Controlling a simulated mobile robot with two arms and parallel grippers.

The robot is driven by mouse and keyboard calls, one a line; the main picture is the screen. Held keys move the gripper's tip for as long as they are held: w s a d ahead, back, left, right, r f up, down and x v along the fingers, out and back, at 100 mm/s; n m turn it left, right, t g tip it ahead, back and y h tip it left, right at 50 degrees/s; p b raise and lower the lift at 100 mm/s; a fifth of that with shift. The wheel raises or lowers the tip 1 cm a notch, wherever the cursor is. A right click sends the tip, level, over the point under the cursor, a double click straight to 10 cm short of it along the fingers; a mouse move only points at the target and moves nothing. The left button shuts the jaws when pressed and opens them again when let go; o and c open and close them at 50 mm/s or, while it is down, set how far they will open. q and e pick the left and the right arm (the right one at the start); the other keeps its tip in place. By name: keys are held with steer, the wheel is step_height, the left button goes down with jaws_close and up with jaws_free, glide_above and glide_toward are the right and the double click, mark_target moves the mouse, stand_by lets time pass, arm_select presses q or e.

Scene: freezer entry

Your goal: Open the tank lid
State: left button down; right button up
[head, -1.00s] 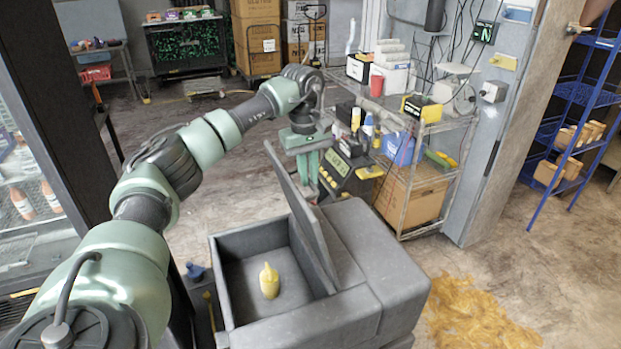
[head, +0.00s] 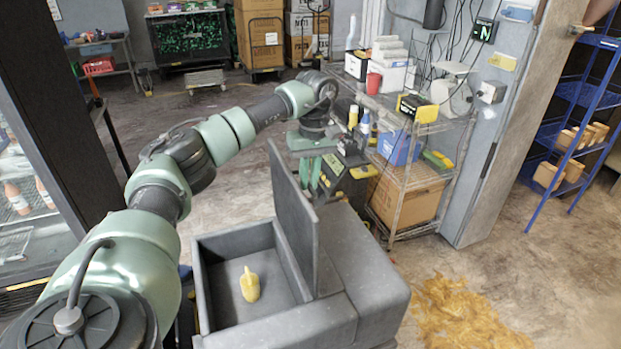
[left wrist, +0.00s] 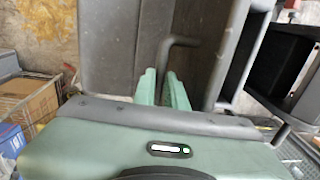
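The tank is a grey box (head: 275,330) at the lower middle of the head view, with its left compartment uncovered. Its lid (head: 294,215) stands steeply raised on the hinge side, nearly upright. My left gripper (head: 309,172) is beyond the lid's far end, partly behind it. In the left wrist view, a bent dark handle (left wrist: 178,42) stands out from the lid's outer face (left wrist: 205,55). The green fingers of my left gripper (left wrist: 162,90) lie close on both sides of the handle bar and appear shut on it. My right gripper is not in view.
A yellow scoop-like object (head: 250,285) lies in the tank. A wire rack (head: 425,180) with boxes and bottles stands behind to the right. A yellow-brown stain (head: 460,310) marks the floor. Blue shelving (head: 580,100) is at far right. The floor between is clear.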

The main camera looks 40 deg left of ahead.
arm_select(q)
steer(key=c, duration=1.5)
jaws_free()
steer(key=shift+s+f, duration=0.2)
steer(key=shift+f, duration=0.15)
steer(key=shift+o, duration=0.2)
steer(key=shift+w+a, duration=0.1)
steer(key=shift+w, duration=0.05)
steer(key=shift+r, duration=0.15)
steer(key=r+b, duration=0.1)
steer(key=r, duration=0.4)
steer(key=r+b, duration=0.1)
steer(key=r, duration=0.1)
steer(key=shift+w+r+b, duration=0.3)
steer(key=shift+b, duration=0.05)
steer(key=shift+f, duration=0.1)
